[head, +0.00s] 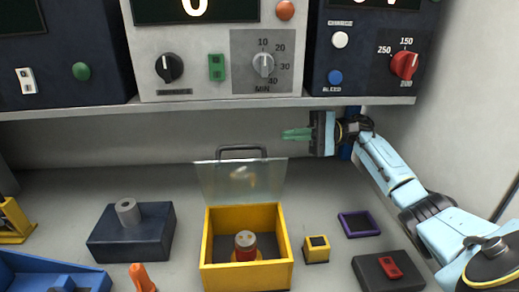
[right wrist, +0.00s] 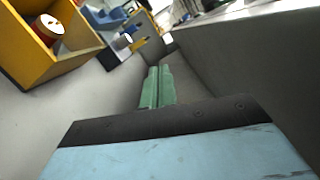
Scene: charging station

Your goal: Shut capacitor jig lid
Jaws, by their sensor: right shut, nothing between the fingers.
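The capacitor jig is a yellow open-topped box (head: 246,279) in the middle of the bench in the head view. A red and grey capacitor (head: 246,246) stands upright inside it. Its clear lid (head: 240,184) stands up at the box's back edge, open, with a dark handle (head: 241,149) along its top. My right gripper (head: 284,134) is shut and empty, pointing left, behind and to the right of the lid's top, apart from it. The right wrist view shows its green fingers (right wrist: 158,86) together, with the yellow box (right wrist: 68,68) at upper left. My left gripper is not in view.
An instrument shelf (head: 240,104) overhangs the back of the bench, close above my right gripper. A small yellow block (head: 316,254), a purple tray (head: 358,224) and a dark block with a red part (head: 390,267) lie right of the jig. A dark fixture (head: 130,240) stands left.

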